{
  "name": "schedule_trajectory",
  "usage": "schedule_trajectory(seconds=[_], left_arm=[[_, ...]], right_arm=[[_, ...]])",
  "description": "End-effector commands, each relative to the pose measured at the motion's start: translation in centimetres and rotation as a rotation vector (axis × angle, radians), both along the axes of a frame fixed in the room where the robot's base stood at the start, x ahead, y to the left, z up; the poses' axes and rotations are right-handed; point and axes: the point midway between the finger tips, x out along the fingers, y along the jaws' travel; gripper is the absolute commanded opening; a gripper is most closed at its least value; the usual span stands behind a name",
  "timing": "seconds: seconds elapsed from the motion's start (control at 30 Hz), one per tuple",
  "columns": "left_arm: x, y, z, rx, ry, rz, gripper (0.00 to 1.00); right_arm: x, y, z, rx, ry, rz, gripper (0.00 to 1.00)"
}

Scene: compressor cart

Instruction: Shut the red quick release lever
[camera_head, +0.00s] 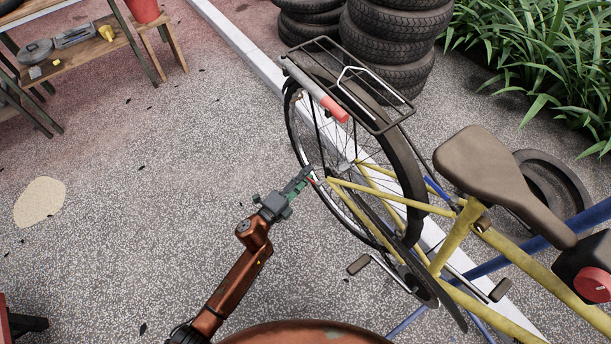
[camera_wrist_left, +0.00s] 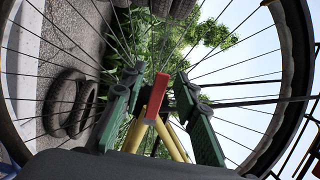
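The yellow bicycle (camera_head: 446,243) stands with its rear wheel (camera_head: 295,128) toward my left arm. The red quick release lever (camera_head: 313,182) is a small red spot at the rear hub, just beyond my left gripper (camera_head: 301,181). In the left wrist view the red lever (camera_wrist_left: 157,95) stands nearly upright in front of the yellow frame tubes (camera_wrist_left: 150,126). The two green fingers of my left gripper (camera_wrist_left: 158,80) are apart, one on each side of the lever, with visible gaps. The hub behind the lever is mostly hidden. My right gripper is not in view.
A rear rack (camera_head: 350,88) sits above the wheel, and a pedal (camera_head: 359,264) sticks out near my left arm. Stacked tires (camera_head: 385,45) stand behind. A wooden bench (camera_head: 90,52) is at upper left. The ground left of the wheel is mostly clear.

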Motion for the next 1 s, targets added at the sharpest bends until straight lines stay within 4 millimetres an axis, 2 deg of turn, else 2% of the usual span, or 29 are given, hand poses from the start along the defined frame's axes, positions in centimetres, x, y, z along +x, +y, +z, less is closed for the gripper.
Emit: schedule_trajectory(seconds=[0.07, 0.4, 0.77, 0.93, 1.0], left_arm=[[0.0, 0.0, 0.0, 0.000, 0.000, 0.000, 0.24], [0.0, 0.1, 0.0, 0.000, 0.000, 0.000, 0.01], [0.2, 0.0, -0.1, 0.004, -0.001, -0.024, 0.00], [0.8, -0.4, -0.2, 0.009, -0.003, -0.146, 0.00], [0.9, -0.7, -0.3, 0.006, -0.002, -0.198, 0.00]], right_arm=[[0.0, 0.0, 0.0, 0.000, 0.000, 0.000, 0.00], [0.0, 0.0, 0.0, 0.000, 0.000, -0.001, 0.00], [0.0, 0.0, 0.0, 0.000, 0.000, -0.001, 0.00], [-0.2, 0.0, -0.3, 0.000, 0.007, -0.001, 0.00], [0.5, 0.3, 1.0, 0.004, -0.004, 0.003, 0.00]])
